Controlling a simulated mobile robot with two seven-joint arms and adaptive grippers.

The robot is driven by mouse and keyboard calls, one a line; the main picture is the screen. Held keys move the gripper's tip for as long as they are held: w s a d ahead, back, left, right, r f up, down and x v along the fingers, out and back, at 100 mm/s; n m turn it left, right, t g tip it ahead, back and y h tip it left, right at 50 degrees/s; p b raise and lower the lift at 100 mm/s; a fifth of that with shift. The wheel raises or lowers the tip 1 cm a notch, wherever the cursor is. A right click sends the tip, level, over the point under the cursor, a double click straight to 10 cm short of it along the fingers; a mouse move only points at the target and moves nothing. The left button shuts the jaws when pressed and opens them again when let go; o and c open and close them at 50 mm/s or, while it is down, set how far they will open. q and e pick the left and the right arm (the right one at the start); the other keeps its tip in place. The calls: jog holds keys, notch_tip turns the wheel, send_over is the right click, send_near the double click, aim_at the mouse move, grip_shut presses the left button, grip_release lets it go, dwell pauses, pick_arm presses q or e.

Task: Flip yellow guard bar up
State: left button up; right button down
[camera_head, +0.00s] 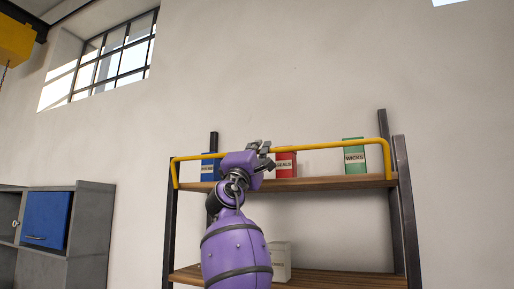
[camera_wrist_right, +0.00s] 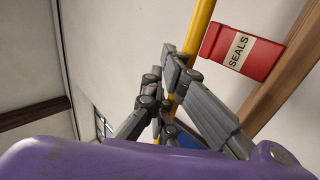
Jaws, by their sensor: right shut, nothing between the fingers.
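In the wrist view the bar (camera_wrist_right: 200,32) passes behind or beside my right fingertips. My right gripper (camera_head: 263,147) is at the bar, left of its middle; its fingers (camera_wrist_right: 173,65) are closed together with nothing held between them. They look against or very close to the bar; contact cannot be told. The gripper and purple arm hide part of the bar. My left gripper is out of view.
The upper shelf (camera_head: 322,184) holds a blue box (camera_head: 209,168), a red SEALS box (camera_head: 286,166) and a green WICKS box (camera_head: 354,158) behind the bar. A pale box (camera_head: 281,262) stands on the lower shelf (camera_head: 340,281). A grey cabinet (camera_head: 88,230) is at left.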

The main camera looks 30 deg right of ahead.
jog(key=shift+w+d+r, duration=0.3)
jog(key=shift+w+d, duration=0.15)
jog(key=shift+d, duration=0.2)
jog(key=shift+w+d+r+g+y+p, duration=0.35)
jog(key=shift+w+d+p, duration=0.45)
jog(key=shift+p, duration=0.3)
jog(key=shift+w+d+y, duration=0.2)
jog(key=shift+d+y, duration=0.05)
jog(key=shift+y, duration=0.1)
dwell(0.3)
